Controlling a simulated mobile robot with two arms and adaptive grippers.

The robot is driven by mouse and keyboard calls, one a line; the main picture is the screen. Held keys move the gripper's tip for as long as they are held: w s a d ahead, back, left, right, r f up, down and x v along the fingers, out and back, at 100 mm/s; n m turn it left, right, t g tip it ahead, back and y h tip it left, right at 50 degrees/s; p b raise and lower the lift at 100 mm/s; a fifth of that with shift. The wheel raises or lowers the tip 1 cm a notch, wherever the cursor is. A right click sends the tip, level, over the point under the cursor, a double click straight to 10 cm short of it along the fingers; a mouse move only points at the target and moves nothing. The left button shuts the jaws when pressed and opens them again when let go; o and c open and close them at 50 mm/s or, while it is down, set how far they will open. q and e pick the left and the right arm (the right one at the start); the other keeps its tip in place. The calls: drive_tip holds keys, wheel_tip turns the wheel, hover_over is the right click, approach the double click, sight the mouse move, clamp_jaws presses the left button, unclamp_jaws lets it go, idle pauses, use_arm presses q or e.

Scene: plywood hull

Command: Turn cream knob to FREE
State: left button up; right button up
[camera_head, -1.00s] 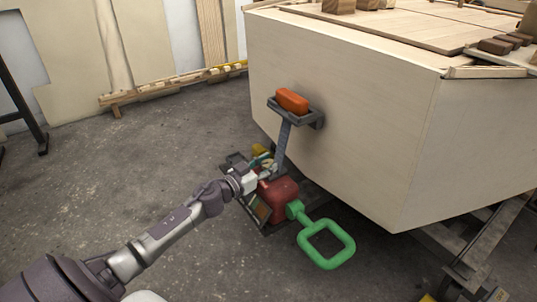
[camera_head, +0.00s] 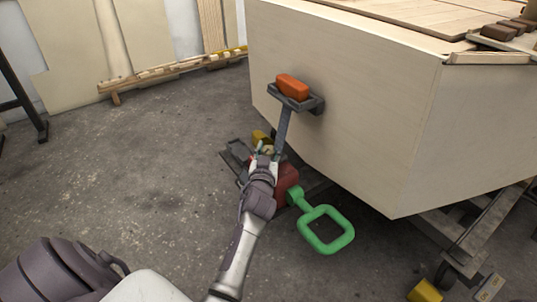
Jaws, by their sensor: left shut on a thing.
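My left gripper (camera_head: 264,156) is down at a low red unit (camera_head: 288,178) in front of the hull, with its arm reaching up from the bottom of the view. It is shut on a small cream piece, which seems to be the cream knob (camera_head: 268,149). The fingers and wrist hide most of the knob, so its pointing direction and any FREE mark cannot be read. My right gripper is not in view.
A green square-loop handle (camera_head: 326,229) sticks out right of the red unit. A yellow part (camera_head: 261,137) sits just behind the gripper. An orange block (camera_head: 292,86) rests on a dark bracket (camera_head: 302,101) on the plywood hull (camera_head: 360,110).

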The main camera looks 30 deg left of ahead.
sight(269, 149)
use_arm(q)
drive_tip(key=shift+y, duration=0.3)
drive_tip(key=o, duration=1.2)
drive_tip(key=shift+c, duration=0.2)
drive_tip(key=shift+r, duration=0.1)
wheel_tip(269, 149, up, 10)
drive_tip(key=shift+f, duration=0.1)
